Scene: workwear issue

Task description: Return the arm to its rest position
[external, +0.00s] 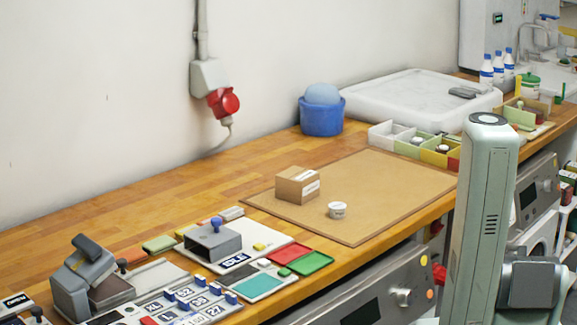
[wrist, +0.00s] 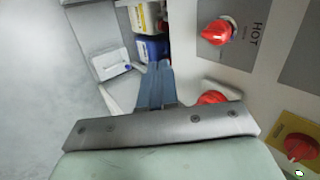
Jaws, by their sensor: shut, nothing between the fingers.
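My gripper (wrist: 156,82) shows in the wrist view with its two blue-grey fingers together and nothing between them. It points toward a panel with red knobs and an open compartment, apart from the worktop. In the external view my pale green arm (external: 484,215) stands upright at the right, in front of the bench. My gripper itself is not visible there.
On the wooden bench (external: 150,205), a brown mat (external: 390,185) bears a cardboard box (external: 297,186) and a small white tub (external: 337,210). The wrist view shows a red knob (wrist: 214,33) and a yellow-white container (wrist: 147,17) close to my gripper.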

